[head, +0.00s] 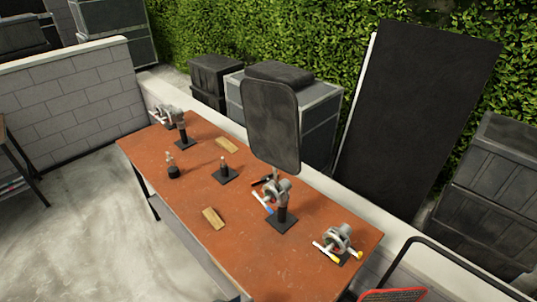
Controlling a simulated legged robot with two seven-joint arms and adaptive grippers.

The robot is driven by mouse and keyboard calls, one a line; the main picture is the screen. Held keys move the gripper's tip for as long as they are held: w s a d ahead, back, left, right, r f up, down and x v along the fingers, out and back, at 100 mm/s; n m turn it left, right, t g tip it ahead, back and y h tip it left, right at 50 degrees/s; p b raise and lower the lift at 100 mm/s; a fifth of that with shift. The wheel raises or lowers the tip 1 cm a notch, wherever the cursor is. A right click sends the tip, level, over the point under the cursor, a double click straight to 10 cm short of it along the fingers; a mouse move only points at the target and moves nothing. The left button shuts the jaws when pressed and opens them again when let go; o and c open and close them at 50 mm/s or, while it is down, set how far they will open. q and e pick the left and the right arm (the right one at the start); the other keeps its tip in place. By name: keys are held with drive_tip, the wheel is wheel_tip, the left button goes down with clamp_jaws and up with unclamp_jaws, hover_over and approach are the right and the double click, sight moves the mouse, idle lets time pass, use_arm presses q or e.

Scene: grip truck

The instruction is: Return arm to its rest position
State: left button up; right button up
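Neither of my arms nor my grippers shows in the head view. A reddish-brown work table (190,212) runs diagonally through the middle. A dark rounded panel (270,122) stands upright above its far side. Its lower edge is just above a grey clamp head (277,190) on a black base plate, with blue and red-tipped handles; I cannot tell whether they are joined. Another grey clamp head (338,237) with yellow-tipped handles is at the table's near right end. More grey clamp heads (172,115) are at the far left end.
A small dark post on a base plate (224,175), a dark bottle-like item (172,168) and two wooden blocks (227,145) (213,218) lie on the table. A low block wall, bins and a tall black board (415,120) stand behind. Floor at left is clear. A red-and-black object (395,294) is bottom right.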

use_arm(q)
drive_tip(key=s+a+f+g+y, duration=0.3)
drive_tip(key=s+a+f+y, duration=0.1)
drive_tip(key=s+a, duration=0.35)
drive_tip(key=s+a+f+g+y, duration=0.2)
drive_tip(key=s+a+f+y, duration=0.15)
drive_tip(key=s+a, duration=0.35)
wheel_tip(320, 180, down, 25)
drive_tip(key=s+d+g+b, duration=0.1)
drive_tip(key=s+d+g, duration=0.1)
drive_tip(key=s+a+f, duration=0.3)
drive_tip(key=s+f, duration=1.5)
drive_tip(key=shift+a+f+m+g+b, duration=0.2)
drive_tip(key=shift+f+m+g+b, duration=0.1)
drive_tip(key=shift+f+g+b, duration=0.15)
use_arm(e)
drive_tip(key=shift+s+f, duration=0.2)
drive_tip(key=shift+f, duration=0.3)
drive_tip(key=shift+s+f, duration=0.2)
drive_tip(key=shift+f, duration=0.25)
